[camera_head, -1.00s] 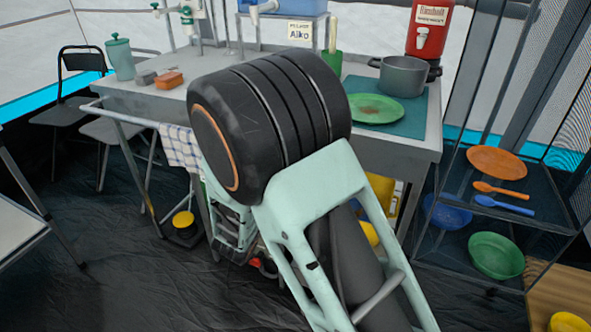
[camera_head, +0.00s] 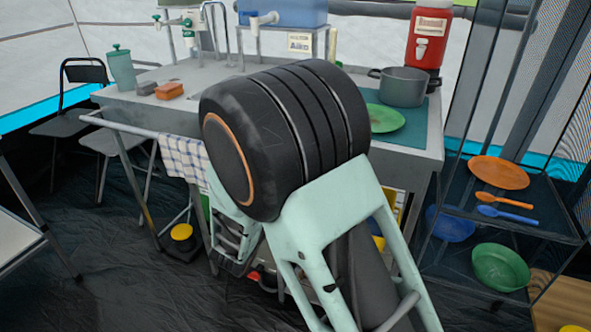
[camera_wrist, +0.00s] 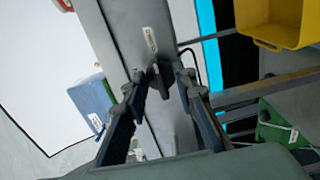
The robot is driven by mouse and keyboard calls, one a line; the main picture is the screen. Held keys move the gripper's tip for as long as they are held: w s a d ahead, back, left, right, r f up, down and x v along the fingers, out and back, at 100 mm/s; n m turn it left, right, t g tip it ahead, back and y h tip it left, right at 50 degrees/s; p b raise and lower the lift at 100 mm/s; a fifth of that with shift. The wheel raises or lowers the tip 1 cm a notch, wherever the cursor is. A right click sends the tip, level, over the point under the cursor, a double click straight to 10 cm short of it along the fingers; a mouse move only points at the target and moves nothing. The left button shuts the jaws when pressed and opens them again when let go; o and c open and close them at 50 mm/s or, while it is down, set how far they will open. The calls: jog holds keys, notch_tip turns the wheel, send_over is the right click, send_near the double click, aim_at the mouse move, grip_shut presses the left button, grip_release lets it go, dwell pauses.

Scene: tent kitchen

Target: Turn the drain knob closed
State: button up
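In the wrist view, my gripper (camera_wrist: 160,84) is open, its two fingers pointing up the picture on either side of a small dark grey piece (camera_wrist: 161,80). This piece stands out from a long grey metal surface and may be the drain knob; its turn position is not clear. I cannot tell whether the fingers touch it. In the head view, my large black arm joint and mint green links cover the middle of the metal sink table (camera_head: 200,78). The drain knob cannot be made out there.
A checked towel (camera_head: 184,158) hangs on the front rail. A pot (camera_head: 404,86) and green plate (camera_head: 384,118) stand at the table's right. A mesh shelf with an orange plate (camera_head: 499,172) is on the right. A yellow bin (camera_wrist: 272,22) is at the wrist view's upper right.

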jog(key=shift+s, duration=0.1)
jog(key=v, duration=1.2)
jog(key=shift+r, duration=0.1)
